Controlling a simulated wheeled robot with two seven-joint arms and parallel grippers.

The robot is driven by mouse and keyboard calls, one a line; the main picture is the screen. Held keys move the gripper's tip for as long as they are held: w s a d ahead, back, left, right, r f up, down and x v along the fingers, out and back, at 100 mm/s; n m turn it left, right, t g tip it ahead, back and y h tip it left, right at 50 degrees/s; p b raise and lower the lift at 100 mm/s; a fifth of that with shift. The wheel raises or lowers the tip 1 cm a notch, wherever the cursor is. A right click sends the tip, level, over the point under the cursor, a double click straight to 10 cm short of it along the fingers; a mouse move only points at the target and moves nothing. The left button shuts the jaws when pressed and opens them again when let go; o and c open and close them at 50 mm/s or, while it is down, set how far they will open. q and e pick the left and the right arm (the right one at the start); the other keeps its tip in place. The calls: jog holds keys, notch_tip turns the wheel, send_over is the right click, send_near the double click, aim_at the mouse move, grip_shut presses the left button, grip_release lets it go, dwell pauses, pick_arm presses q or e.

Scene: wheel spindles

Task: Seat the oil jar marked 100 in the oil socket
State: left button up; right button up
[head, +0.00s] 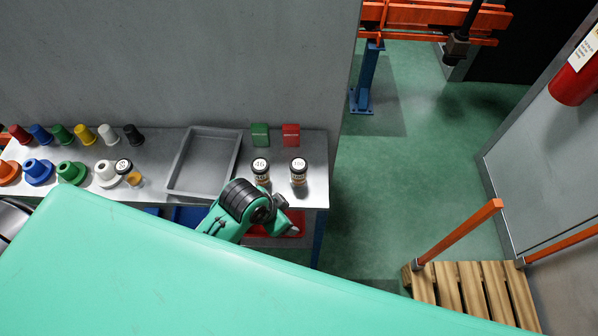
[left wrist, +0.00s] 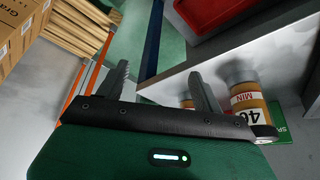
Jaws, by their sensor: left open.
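The jar whose cap appears to read 100 (head: 298,170) stands upright at the right end of the metal bench, with amber contents and a dark label band. The similar jar marked 46 (head: 260,171) stands just left of it. In the left wrist view the 46 jar (left wrist: 248,105) shows large beside one finger, outside the jaws, with part of another jar (left wrist: 187,104) behind that finger. My left gripper (head: 287,222) is at the bench's front edge, partly hidden by its wrist; its jaws (left wrist: 160,90) are open and empty. I cannot make out the oil socket.
A grey tray (head: 172,188) lies mid-bench. A red bin (head: 262,241) sits below the bench; a wooden pallet (head: 470,285) is at right.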

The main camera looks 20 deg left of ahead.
pick_arm(q)
jog(key=w+d+r+m+h, duration=0.1)
jog(key=w+d+r+m, duration=0.3)
jog(key=w+d+m, duration=0.1)
notch_tip(320, 180, up, 11)
jog(key=m+g+y, duration=0.4)
jog(key=m, duration=1)
send_over(299, 164)
jog(key=f+p, duration=0.1)
jog(key=f, duration=0.3)
jog(key=f+p, duration=0.1)
jog(key=f, duration=0.3)
jog(key=shift+s+a+f, duration=0.15)
jog(key=shift+a, duration=0.05)
jog(key=shift+f+p, duration=0.3)
jog(key=f+p, duration=0.1)
jog(key=f, duration=0.2)
jog(key=shift+d+f+p, duration=0.2)
jog(key=shift+f+p, duration=0.05)
jog(key=shift+p, duration=0.1)
jog(key=shift+f, duration=0.55)
jog(key=c, duration=1)
jog(key=shift+c, duration=0.6)
pick_arm(e)
notch_tip(299, 164, up, 4)
jog(key=shift+r, duration=0.2)
pick_arm(q)
jog(key=shift+r, duration=0.1)
pick_arm(e)
jog(key=shift+d, duration=0.15)
